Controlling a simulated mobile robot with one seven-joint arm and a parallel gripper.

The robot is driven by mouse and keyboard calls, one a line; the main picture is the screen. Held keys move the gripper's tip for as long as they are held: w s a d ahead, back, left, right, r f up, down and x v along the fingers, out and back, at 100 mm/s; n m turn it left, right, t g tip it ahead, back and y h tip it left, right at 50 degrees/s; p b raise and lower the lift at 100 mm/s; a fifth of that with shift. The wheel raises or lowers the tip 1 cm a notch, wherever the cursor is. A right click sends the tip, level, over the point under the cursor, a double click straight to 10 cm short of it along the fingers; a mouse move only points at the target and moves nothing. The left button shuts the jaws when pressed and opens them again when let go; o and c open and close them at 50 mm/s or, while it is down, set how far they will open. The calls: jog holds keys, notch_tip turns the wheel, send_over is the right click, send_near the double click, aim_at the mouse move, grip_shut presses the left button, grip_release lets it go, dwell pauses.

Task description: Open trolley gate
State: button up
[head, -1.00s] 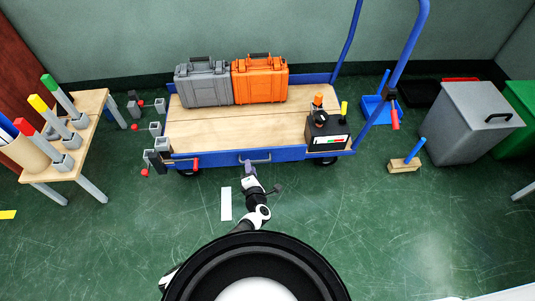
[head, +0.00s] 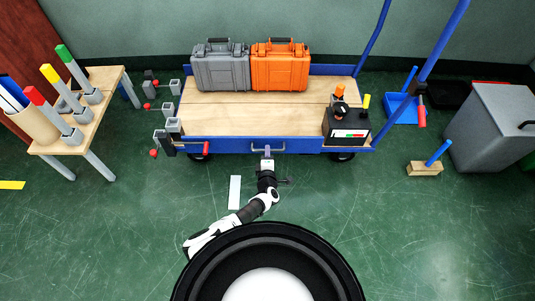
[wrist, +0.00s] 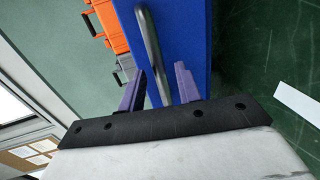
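The trolley (head: 240,112) has a wooden deck and blue sides. Its long blue front panel, the gate (head: 225,145), stands upright along the near edge. A grey bar handle (head: 283,149) sits mid-panel; it also shows in the wrist view (wrist: 150,45). My gripper (head: 267,152) is at the handle. In the wrist view its two purple fingers (wrist: 160,85) are apart, with the bar running between them. A gap shows on the right finger's side; contact cannot be told. A red-handled latch (head: 205,149) is at the panel's left end.
A grey case (head: 220,72), an orange case (head: 280,72) and a black box (head: 346,128) stand on the deck. A wooden table (head: 100,118) is at left, a wooden block (head: 425,169) and grey bin (head: 485,130) at right.

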jog(key=shift+b+x, duration=0.5)
jog(key=shift+x, duration=0.95)
grip_shut()
